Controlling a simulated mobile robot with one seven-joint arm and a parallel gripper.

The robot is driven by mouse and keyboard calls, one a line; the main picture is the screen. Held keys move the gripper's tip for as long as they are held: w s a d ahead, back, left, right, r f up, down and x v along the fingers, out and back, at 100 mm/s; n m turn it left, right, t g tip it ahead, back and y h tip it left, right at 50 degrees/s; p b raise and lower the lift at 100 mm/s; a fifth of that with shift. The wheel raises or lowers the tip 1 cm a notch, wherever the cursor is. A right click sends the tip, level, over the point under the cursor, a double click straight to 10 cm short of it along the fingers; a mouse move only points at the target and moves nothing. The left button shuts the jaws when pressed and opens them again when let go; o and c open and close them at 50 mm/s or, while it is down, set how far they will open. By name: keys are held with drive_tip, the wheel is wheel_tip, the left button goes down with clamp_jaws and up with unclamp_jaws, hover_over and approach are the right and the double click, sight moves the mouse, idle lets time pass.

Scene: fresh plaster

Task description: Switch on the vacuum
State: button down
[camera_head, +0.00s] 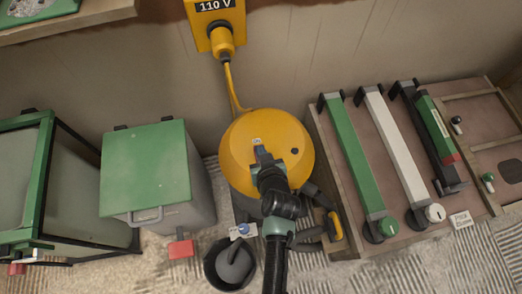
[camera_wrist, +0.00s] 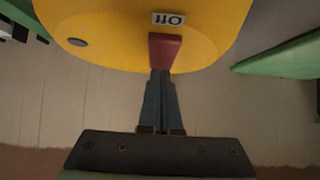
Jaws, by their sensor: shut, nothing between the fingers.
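The vacuum (camera_head: 290,135) has a yellow domed top and stands upright below the wall socket. In the wrist view its yellow body (camera_wrist: 110,25) fills the top. A small white label (camera_wrist: 169,19), upside down there, reads "Off". Just below the label in that view is a red switch (camera_wrist: 165,48). My gripper (camera_wrist: 160,73) is shut and empty, its fingertips at the switch's lower end; I cannot tell if they touch it. In the head view my gripper (camera_head: 260,150) is over the dome, just below the label (camera_head: 257,141), and hides most of the switch.
A yellow 110 V box (camera_head: 216,28) with a plugged cable (camera_head: 231,85) is on the wall. Left stands a green-lidded bin (camera_head: 145,165); right, a board (camera_head: 322,150) with long levels. A dark bucket (camera_head: 210,270) sits in front.

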drive_tip(key=shift+w+r+g+p, duration=0.1)
drive_tip(key=shift+w+g+p, duration=0.25)
drive_tip(key=shift+p, duration=0.75)
drive_tip(key=shift+s+f+b, duration=0.25)
drive_tip(key=shift+f+b, duration=0.1)
drive_tip(key=shift+f, duration=0.05)
drive_tip(key=shift+s+d+f, duration=0.15)
drive_tip(key=shift+s, duration=0.7)
drive_tip(key=r+p, duration=0.2)
drive_tip(key=r, duration=0.1)
drive_tip(key=r+p, duration=0.1)
drive_tip(key=shift+w+r+p, duration=0.15)
drive_tip(key=shift+w+p, duration=0.15)
drive_tip(key=shift+p, duration=0.1)
drive_tip(key=w+r+p+v, duration=0.1)
drive_tip(key=p+v, duration=0.1)
drive_tip(key=v, duration=0.8)
drive_tip(key=shift+r+p, duration=0.15)
drive_tip(key=shift+p, duration=0.15)
